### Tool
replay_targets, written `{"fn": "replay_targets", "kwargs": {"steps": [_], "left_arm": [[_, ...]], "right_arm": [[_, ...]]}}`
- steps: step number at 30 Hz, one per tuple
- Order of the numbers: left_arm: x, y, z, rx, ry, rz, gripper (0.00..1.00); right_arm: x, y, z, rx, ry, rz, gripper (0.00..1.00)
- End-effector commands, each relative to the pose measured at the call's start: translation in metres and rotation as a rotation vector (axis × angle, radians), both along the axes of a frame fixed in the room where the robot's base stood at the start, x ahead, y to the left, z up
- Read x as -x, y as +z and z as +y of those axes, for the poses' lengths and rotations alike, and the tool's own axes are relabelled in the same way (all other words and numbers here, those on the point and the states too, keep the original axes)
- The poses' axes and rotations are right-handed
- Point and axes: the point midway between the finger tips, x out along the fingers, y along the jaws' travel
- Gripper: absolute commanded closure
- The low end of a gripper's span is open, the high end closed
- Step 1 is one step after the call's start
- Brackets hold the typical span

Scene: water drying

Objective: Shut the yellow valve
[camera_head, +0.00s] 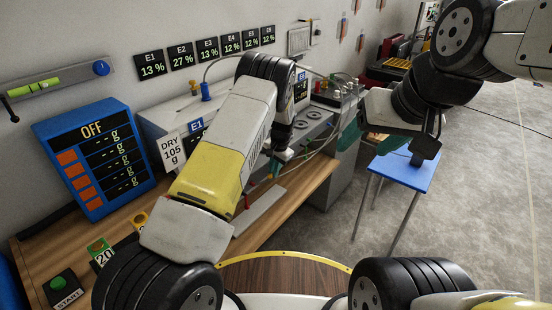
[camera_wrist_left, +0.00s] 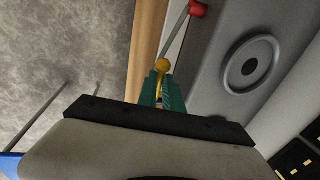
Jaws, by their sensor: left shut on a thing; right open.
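In the left wrist view, my left gripper (camera_wrist_left: 158,88) has its teal fingers closed around the yellow valve (camera_wrist_left: 162,65), whose round yellow knob shows just past the fingertips. The valve sits by the front face of a grey machine. In the head view, my left arm reaches over the bench and bends down, with the left gripper (camera_head: 275,166) at the machine's front; the arm largely hides the yellow valve there. My right gripper (camera_head: 425,152) is open and empty, above the blue stool, well away from the machine.
A red-tipped lever (camera_wrist_left: 197,9) stands close to the yellow valve. A wooden bench (camera_head: 305,192) runs below the machine, with a blue readout panel (camera_head: 95,158) on the left. The blue stool (camera_head: 403,172) stands at the right; the grey floor beyond is mostly clear.

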Motion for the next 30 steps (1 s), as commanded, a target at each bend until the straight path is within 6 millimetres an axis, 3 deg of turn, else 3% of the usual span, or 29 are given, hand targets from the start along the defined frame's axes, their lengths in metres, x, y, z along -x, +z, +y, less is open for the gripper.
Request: {"fn": "replay_targets", "kwargs": {"steps": [1, 30], "left_arm": [[0.007, -0.005, 0.008, -0.002, 0.007, 0.010, 1.00], [0.011, -0.036, 0.011, 0.328, 0.010, -0.442, 1.00]], "right_arm": [[0.000, 0.000, 0.000, 0.000, 0.000, 0.000, 0.36], [0.000, 0.000, 0.000, 0.000, 0.000, 0.000, 0.36]]}}
